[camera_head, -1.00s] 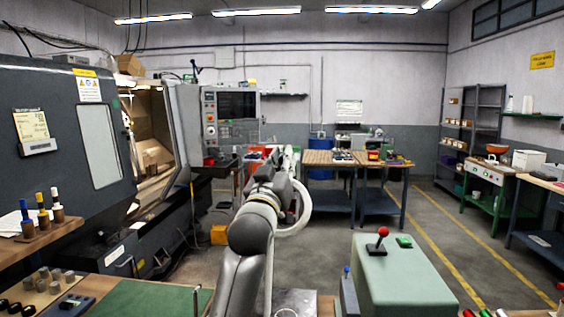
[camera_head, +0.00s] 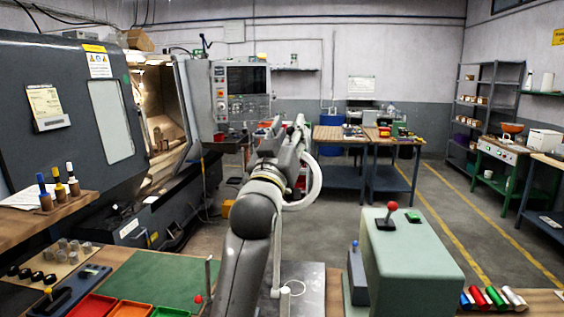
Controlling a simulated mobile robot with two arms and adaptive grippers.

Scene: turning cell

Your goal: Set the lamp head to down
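No lamp head can be told for certain. A thin dark jointed fixture (camera_head: 205,43) stands above the machine beside the control panel; it is too small to tell whether it is a lamp or which way it points. My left arm reaches up from the bottom middle, and my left gripper (camera_head: 289,124) is at its far end, in front of the back wall and benches. It is seen from behind, so its fingers are partly hidden and I see nothing clearly held. My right gripper is out of view.
The turning machine (camera_head: 50,110) stands at left, with its control panel (camera_head: 241,92). A green mat (camera_head: 155,281) and coloured trays (camera_head: 92,306) lie on the near bench. A pale green box (camera_head: 412,262) with a red-knobbed lever (camera_head: 388,214) stands at right. Open floor lies beyond.

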